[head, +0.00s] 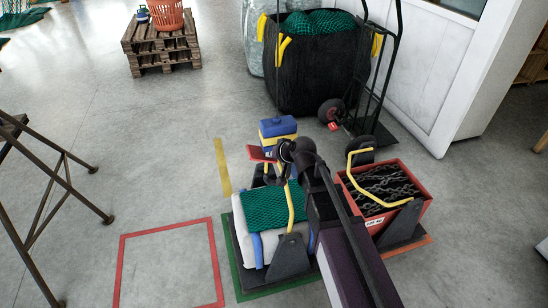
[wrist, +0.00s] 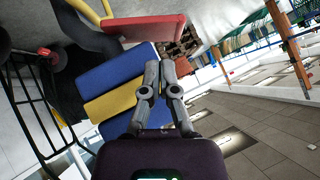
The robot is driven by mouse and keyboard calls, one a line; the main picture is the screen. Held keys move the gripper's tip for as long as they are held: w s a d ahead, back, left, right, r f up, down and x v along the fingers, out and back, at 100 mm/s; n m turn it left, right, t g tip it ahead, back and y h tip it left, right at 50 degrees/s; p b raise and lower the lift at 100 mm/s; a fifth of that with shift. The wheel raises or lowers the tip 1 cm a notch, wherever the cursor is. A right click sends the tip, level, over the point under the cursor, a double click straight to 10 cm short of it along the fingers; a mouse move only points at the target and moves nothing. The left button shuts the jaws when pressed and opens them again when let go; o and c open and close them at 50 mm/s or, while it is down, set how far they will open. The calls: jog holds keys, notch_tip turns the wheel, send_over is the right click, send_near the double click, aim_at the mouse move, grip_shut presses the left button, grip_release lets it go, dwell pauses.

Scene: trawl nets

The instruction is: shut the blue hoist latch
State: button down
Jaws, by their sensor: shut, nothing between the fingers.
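A block with a blue top (head: 278,126) and a yellow band (head: 277,140) hangs on a thin cable in the head view, above the white bag (head: 246,222) with green net on it. In the wrist view its blue face (wrist: 108,68) and yellow band (wrist: 108,104) fill the middle left. A red plate (wrist: 146,29) juts out beside it; it also shows in the head view (head: 258,153). I cannot tell which part is the latch. My gripper (wrist: 160,64) is shut and empty, its fingertips in front of or against the blue face. My arm hides part of the block in the head view.
A red crate of chain (head: 427,201) stands right of my arm. A hand truck (head: 388,70) and a black bulk bag (head: 310,75) stand behind. A pallet stack (head: 160,50) is at the back left. The floor inside the red outline (head: 165,226) is clear.

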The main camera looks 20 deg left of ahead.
aim_at(259, 157)
jog(key=shift+b+x, duration=2)
jog(key=shift+x, duration=1.55)
jog(key=shift+d, duration=0.15)
jog(key=shift+f, duration=0.1)
